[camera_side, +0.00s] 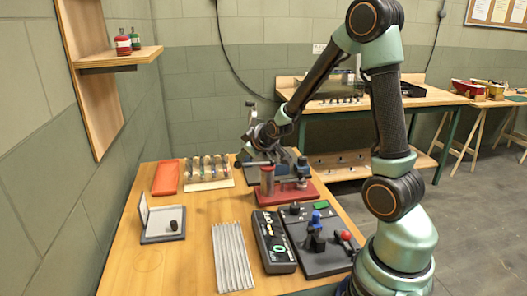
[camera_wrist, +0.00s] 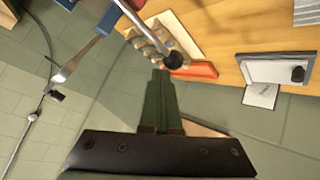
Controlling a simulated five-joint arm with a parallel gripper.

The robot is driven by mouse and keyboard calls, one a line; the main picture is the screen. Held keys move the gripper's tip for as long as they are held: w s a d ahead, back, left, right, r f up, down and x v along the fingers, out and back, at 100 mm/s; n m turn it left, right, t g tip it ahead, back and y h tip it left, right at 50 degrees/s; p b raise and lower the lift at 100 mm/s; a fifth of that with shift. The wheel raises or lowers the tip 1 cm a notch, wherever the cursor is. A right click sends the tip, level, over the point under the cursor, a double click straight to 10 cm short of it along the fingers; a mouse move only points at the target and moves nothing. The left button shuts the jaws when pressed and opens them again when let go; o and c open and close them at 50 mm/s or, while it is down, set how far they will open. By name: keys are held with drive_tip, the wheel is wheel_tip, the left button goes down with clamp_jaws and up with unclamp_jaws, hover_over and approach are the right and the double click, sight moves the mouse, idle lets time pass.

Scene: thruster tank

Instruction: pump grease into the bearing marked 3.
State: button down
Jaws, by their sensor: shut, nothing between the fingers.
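The bearings (camera_side: 208,168) stand in a row on a cream board (camera_side: 212,185) at the back left of the bench. They also show in the wrist view (camera_wrist: 150,42), where their markings are too small to read. A red base (camera_side: 312,193) with a cylinder (camera_side: 267,181) and metal parts stands right of them. In the wrist view a metal rod with a black ball end (camera_wrist: 173,60) reaches across near the bearings. It looks like a lever. My gripper (camera_wrist: 160,78) is shut and empty, its tips apparently just below that ball. Whether they touch it cannot be told.
An orange-red tray (camera_side: 166,177) lies left of the bearings. An open case (camera_side: 160,238) holds a dark piece. A ribbed sheet (camera_side: 232,258), a meter showing 0 (camera_side: 273,242) and a control panel (camera_side: 325,262) fill the front. Bare wood lies at the front left.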

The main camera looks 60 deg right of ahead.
drive_tip(key=shift+w+a+f, duration=0.1)
drive_tip(key=shift+a+f, duration=0.05)
drive_tip(key=shift+f, duration=0.4)
drive_tip(key=shift+w+a+f, duration=0.1)
drive_tip(key=shift+f, duration=0.45)
idle(1.5)
drive_tip(key=shift+s+d+r, duration=0.2)
drive_tip(key=shift+r, duration=0.7)
drive_tip(key=shift+s+d+r, duration=0.15)
drive_tip(key=shift+d+r, duration=0.05)
drive_tip(key=shift+r, duration=0.7)
drive_tip(key=shift+s+d+r, duration=0.2)
drive_tip(key=shift+r, duration=0.7)
drive_tip(key=shift+r, duration=0.1)
drive_tip(key=shift+h, duration=0.3)
drive_tip(key=shift+s+d+r, duration=0.15)
drive_tip(key=shift+r, duration=0.65)
drive_tip(key=shift+s+d+r, duration=0.15)
drive_tip(key=shift+r, duration=0.6)
drive_tip(key=shift+s+d+r, duration=0.15)
drive_tip(key=shift+r, duration=0.65)
drive_tip(key=s+a+r+m+g+y, duration=0.1)
drive_tip(key=s+a+r+g+y, duration=0.1)
drive_tip(key=s+a, duration=1.3)
drive_tip(key=a+g+y, duration=0.1)
drive_tip(key=a+y, duration=0.1)
drive_tip(key=a, duration=0.2)
drive_tip(key=shift+s+g, duration=0.15)
drive_tip(key=shift+g, duration=0.25)
